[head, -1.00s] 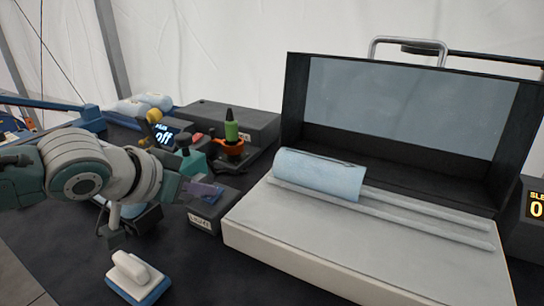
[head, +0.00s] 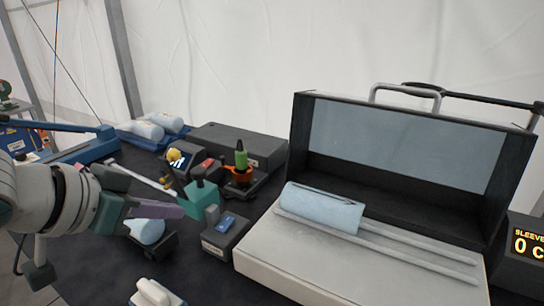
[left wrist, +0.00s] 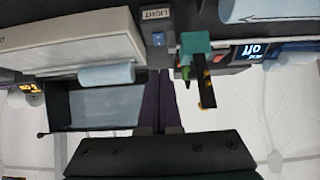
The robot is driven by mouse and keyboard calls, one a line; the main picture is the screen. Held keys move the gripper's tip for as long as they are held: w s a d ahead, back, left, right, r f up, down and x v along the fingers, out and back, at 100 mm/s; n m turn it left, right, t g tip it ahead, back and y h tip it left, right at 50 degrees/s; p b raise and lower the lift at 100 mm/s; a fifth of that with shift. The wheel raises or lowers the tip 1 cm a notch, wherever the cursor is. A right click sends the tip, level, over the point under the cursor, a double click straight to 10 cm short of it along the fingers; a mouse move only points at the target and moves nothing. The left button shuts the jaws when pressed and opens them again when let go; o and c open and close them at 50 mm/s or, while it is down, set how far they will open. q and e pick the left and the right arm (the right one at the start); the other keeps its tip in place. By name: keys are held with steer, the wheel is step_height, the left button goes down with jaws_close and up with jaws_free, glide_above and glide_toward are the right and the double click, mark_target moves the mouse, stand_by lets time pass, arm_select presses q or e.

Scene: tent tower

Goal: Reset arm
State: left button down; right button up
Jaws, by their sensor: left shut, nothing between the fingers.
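My left gripper (head: 168,209) shows at the left of the head view, above the dark table. It is shut with nothing between its fingers, and its purple fingers point right toward the small LIGHT box (head: 224,238). In the left wrist view the shut fingers (left wrist: 158,88) show in the middle, below that box. The gripper looks apart from everything around it. My right gripper is in neither view.
An open case (head: 400,160) holds a light blue roll (head: 322,208) lying along two rails. Behind my gripper are a teal holder (head: 201,200), a green-tipped tool (head: 241,155) and blue rolls (head: 150,128). A white-and-blue block (head: 152,293) lies at the front.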

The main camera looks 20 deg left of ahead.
arm_select(q)
steer(key=s+d+f+g, duration=0.1)
steer(key=s+d+g, duration=0.2)
steer(key=s+d, duration=0.35)
steer(key=s+d+g, duration=0.3)
steer(key=s+d, duration=0.1)
steer(key=s, duration=0.6)
step_height(320, 180, up, 38)
steer(key=s+m+p, duration=0.1)
steer(key=p, duration=3.8)
steer(key=shift+d+y, duration=0.2)
steer(key=shift+y, duration=0.1)
